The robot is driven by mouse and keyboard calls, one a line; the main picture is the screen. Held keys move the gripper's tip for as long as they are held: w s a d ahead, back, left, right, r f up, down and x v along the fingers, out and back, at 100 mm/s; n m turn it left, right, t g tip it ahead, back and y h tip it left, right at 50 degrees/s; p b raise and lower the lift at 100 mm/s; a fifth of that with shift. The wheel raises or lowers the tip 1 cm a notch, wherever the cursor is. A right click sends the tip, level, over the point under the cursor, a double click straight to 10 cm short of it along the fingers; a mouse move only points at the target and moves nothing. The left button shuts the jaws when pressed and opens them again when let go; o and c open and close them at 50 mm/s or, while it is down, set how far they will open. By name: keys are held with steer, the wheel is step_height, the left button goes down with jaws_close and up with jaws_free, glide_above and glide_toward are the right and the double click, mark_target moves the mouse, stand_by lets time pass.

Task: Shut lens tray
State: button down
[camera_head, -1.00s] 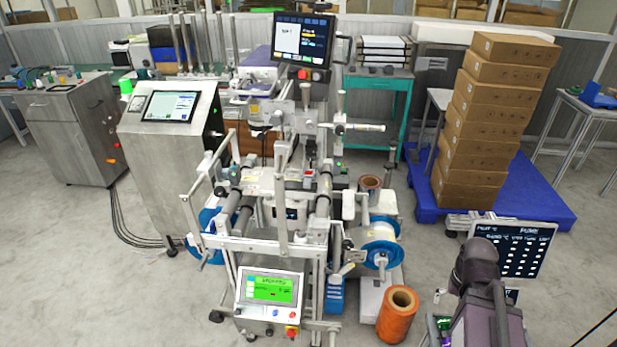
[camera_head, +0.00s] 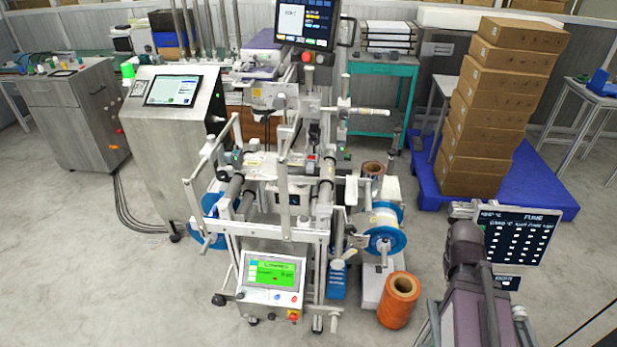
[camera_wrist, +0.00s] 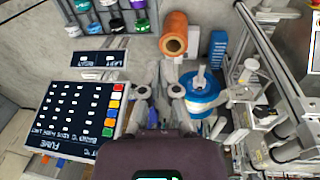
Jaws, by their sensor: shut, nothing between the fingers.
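My gripper (camera_wrist: 161,90) shows in the wrist view, with its pale fingers reaching up the picture. It holds nothing and is beside a dark display panel (camera_wrist: 81,118). The blue-flanged reel (camera_wrist: 200,92) appears just right of the fingers. In the head view my arm rises at the lower right, and the fingers cannot be made out there. I cannot pick out a lens tray for certain in either view.
The film machine (camera_head: 285,190) stands in the middle of the head view. An orange roll (camera_head: 399,300) stands on the floor between it and my arm. The dark display (camera_head: 517,235) is close to my arm. Stacked cartons (camera_head: 490,120) stand on a blue pallet (camera_head: 540,200).

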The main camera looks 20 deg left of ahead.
mark_target(309, 171)
steer(key=w+a+r+n+t+h+b, duration=0.1)
steer(key=w+a+n+t+h+b, duration=0.15)
steer(key=w+a+n+t, duration=0.5)
steer(key=w+a+r+n+t+h+b, duration=0.1)
steer(key=w+a+n+t+b, duration=0.25)
steer(key=a+n, duration=0.65)
steer(key=s+a+r+n+t+y+b, duration=0.2)
steer(key=a+n+y, duration=0.2)
steer(key=a+n, duration=0.5)
steer(key=s+a+r+n+t+y+b, duration=0.1)
steer(key=a+n+y, duration=0.4)
steer(key=a+n, duration=0.5)
steer(key=a+r+t+b, duration=0.1)
steer(key=a+t+b, duration=0.1)
steer(key=a, duration=0.5)
steer(key=shift+s+a+b, duration=0.15)
steer(key=shift+s+b, duration=0.2)
steer(key=shift+w+r, duration=0.1)
steer(key=x, duration=1.4)
steer(key=shift+r, duration=0.25)
